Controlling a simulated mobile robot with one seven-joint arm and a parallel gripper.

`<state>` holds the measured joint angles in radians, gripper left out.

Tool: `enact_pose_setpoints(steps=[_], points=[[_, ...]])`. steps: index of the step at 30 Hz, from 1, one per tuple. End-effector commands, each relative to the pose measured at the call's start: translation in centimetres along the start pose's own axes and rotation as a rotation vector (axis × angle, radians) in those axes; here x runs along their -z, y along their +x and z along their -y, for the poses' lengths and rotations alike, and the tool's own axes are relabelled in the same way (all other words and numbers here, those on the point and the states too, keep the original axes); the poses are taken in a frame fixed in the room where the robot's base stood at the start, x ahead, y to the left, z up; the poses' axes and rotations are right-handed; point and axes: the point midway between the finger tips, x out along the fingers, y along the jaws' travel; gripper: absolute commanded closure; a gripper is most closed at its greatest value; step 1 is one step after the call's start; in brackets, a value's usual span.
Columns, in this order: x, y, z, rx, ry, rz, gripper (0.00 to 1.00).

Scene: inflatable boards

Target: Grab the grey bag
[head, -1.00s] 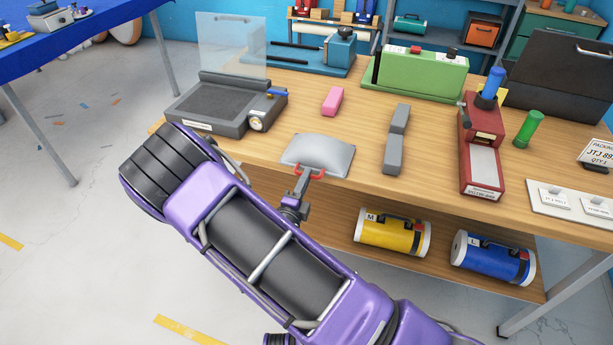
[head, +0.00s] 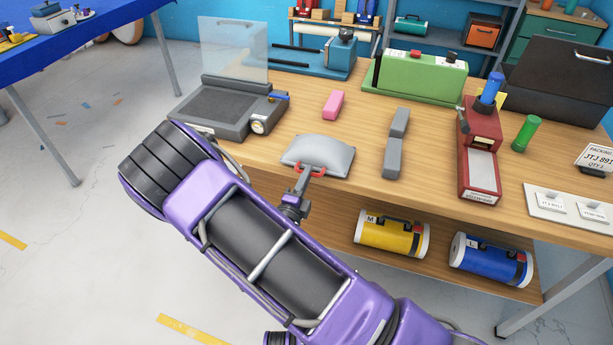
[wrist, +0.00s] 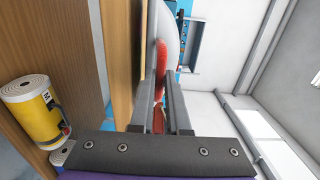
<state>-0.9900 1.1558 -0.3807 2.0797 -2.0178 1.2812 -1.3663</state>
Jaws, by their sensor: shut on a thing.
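The grey bag (head: 318,150) is a pillow-shaped pouch at the front edge of the wooden workbench. A red handle (head: 297,169) shows at its near side. My gripper (head: 307,175) reaches it from the front and is shut on the red handle. In the wrist view, my gripper (wrist: 160,95) has its two fingers on either side of the red handle (wrist: 161,62), with the bag's pale grey body (wrist: 152,28) beyond. The fingers hide part of the handle. I cannot tell whether the bag is clear of the bench.
A grey machine with a clear screen (head: 215,105) stands left of the bag, a pink block (head: 333,104) behind it, and a grey bar (head: 395,145) to its right. A red device (head: 480,150) is farther right. Yellow (head: 390,233) and blue (head: 490,257) cylinders lie on the shelf below.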

Motion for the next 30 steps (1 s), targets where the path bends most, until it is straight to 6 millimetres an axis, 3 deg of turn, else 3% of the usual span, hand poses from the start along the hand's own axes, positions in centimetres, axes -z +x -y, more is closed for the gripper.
enact_pose_setpoints(steps=[11, 30], points=[[0.0, -0.8, 0.8, 0.0, -0.001, 0.001, 1.0], [-0.1, -9.9, 3.8, 0.0, 0.001, 0.002, 1.0]])
